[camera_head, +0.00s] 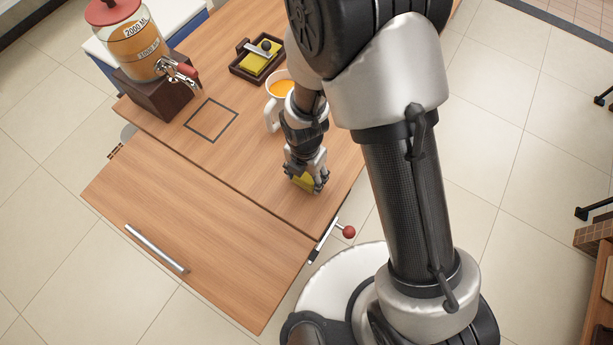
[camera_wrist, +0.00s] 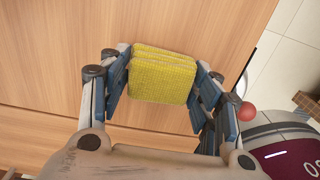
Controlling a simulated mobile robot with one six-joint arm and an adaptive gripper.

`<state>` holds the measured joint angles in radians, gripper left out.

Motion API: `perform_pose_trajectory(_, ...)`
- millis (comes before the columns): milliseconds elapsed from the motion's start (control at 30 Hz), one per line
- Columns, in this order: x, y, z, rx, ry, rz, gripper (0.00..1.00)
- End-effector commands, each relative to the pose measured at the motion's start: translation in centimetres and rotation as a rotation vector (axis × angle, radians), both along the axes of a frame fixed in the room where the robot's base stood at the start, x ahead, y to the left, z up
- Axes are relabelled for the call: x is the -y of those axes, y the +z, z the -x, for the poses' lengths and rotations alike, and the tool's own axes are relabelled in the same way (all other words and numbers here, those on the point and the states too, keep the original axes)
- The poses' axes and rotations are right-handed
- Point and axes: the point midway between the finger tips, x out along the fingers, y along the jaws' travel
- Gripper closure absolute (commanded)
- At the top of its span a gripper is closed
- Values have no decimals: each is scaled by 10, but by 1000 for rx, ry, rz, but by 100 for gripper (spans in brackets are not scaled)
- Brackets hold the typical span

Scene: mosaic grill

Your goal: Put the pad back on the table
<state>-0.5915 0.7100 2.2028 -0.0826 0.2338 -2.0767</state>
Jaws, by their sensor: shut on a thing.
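The yellow pad (camera_wrist: 162,76) is between the blue fingers of my gripper (camera_wrist: 160,88) in the wrist view. My gripper is shut on it, with a finger against each side. In the head view my gripper (camera_head: 307,184) is low over the right part of the wooden table (camera_head: 195,155), and a bit of the pad (camera_head: 303,181) shows between the fingers. Whether the pad touches the table top is hard to tell.
A drink dispenser (camera_head: 137,45) on a dark block stands at the back left, beside a square outline (camera_head: 211,119). A white mug (camera_head: 274,112) with orange drink stands just behind my gripper. A dark tray (camera_head: 245,70) holds another yellow item. The front panel (camera_head: 200,235) has a handle.

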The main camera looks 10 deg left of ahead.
Motion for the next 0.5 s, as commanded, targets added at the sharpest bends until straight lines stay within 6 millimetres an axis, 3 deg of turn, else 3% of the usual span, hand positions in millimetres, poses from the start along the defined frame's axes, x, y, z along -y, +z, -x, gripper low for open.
perform_pose_trajectory(67,0,-10,0,0,0,1,68)
perform_pose_trajectory(433,0,-12,0,0,0,0,68)
perform_pose_trajectory(467,0,-11,0,1,0,-1,40)
perform_pose_trajectory(500,0,-11,0,1,0,-1,38)
